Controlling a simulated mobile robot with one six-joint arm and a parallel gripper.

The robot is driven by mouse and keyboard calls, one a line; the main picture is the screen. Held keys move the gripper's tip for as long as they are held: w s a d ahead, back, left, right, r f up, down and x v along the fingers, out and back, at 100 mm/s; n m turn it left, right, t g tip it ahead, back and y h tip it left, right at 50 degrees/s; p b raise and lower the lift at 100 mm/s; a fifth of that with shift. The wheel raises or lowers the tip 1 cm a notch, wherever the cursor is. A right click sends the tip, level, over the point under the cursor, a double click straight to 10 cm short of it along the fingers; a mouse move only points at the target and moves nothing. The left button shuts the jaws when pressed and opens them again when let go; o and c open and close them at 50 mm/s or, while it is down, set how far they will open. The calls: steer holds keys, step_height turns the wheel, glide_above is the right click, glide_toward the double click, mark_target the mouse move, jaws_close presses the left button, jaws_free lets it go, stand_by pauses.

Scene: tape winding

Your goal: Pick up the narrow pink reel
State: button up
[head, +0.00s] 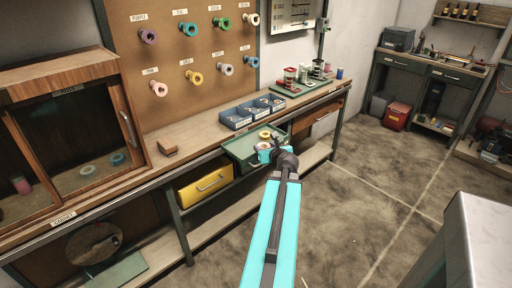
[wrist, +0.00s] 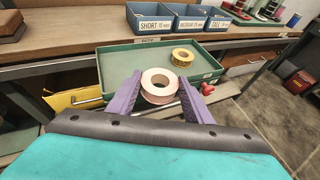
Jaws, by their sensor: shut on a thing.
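The pale pink reel (wrist: 153,78), a ring with a round hole, sits between the two purple fingers of my gripper (wrist: 165,92) in the wrist view. My gripper is shut on it, with a finger on each side. The reel overlaps the front edge of an open green drawer (wrist: 113,68); how high it is above the drawer floor I cannot tell. In the head view, my gripper (head: 265,154) is at the drawer's front right, mostly covering the reel. A yellow reel (wrist: 182,56) lies in the drawer behind it, apart from the fingers.
Blue bins (wrist: 150,18) labelled short, medium and tall stand on the bench behind the drawer. A yellow drawer (head: 206,187) is left of it. A glass-fronted cabinet (head: 62,70) stands at the far left. Pegs with coloured reels hang on the board (head: 170,60). Floor (head: 370,210) at right is clear.

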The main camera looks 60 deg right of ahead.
steer(key=s+p, duration=0.2)
steer(key=p, duration=0.1)
steer(key=s+a+p, duration=0.1)
steer(key=s+p, duration=0.1)
steer(key=shift+s+r, duration=0.1)
steer(key=shift+r, duration=0.15)
steer(key=shift+s, duration=0.25)
stand_by(2.0)
